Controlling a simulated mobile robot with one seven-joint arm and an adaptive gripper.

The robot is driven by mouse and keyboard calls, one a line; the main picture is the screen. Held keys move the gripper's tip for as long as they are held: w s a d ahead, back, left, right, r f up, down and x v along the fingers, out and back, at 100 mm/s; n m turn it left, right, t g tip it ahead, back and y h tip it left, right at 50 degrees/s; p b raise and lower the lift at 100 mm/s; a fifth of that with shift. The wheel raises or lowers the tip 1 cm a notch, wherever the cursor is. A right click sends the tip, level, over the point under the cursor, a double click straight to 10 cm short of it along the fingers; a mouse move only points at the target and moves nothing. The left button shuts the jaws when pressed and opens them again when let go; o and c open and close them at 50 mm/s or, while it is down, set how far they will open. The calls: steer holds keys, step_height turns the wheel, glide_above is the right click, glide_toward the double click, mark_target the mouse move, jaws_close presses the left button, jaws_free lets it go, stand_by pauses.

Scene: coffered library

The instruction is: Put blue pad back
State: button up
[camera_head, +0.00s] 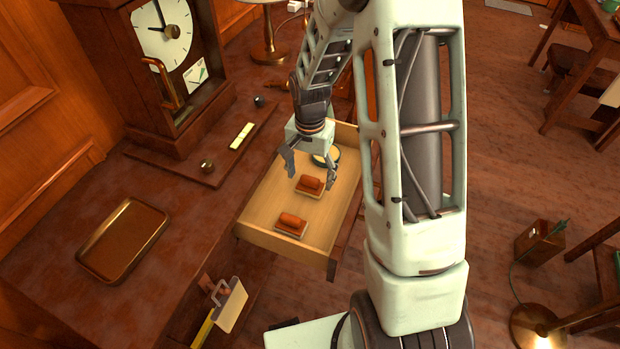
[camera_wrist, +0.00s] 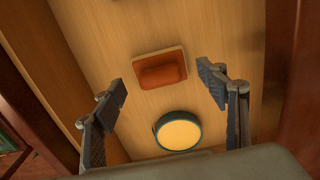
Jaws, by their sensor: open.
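No plainly blue pad shows in either view. My gripper (camera_head: 311,178) is open and empty, pointing down above the drawer. A red-orange block on a pale base (camera_head: 310,185) lies between and below the fingertips, apart from them as far as I can tell. It also shows in the wrist view (camera_wrist: 161,72).
A tall clock (camera_head: 165,60), a brass tray (camera_head: 123,240), a pale strip (camera_head: 241,136) and small knobs stand on the desktop to the left. A handled pale-faced object (camera_head: 230,303) is below.

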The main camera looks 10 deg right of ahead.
mark_target(310, 178)
step_height(310, 178, up, 10)
steer(key=p, duration=0.1)
stand_by(0.5)
